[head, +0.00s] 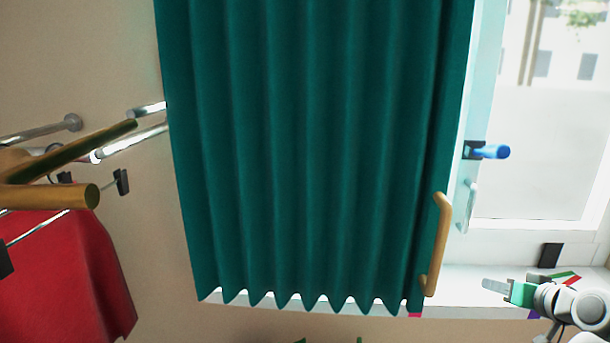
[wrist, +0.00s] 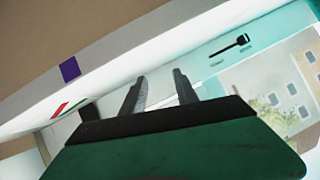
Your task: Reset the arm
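My gripper (head: 495,285) shows at the lower right of the head view, in front of the window sill, its fingers pointing left. It is to the right of the curtain's lower edge and apart from it. In the wrist view my gripper (wrist: 160,75) has its two dark fingers apart with nothing between them. Part of my arm is cut off by the right edge of the head view.
A green curtain (head: 300,150) hangs in the middle, with a wooden handle (head: 439,245) at its right edge. A window (head: 545,110) with a blue handle (head: 492,152) is at right. A red garment (head: 65,280) and rails are at left. The sill (head: 455,285) holds small coloured items.

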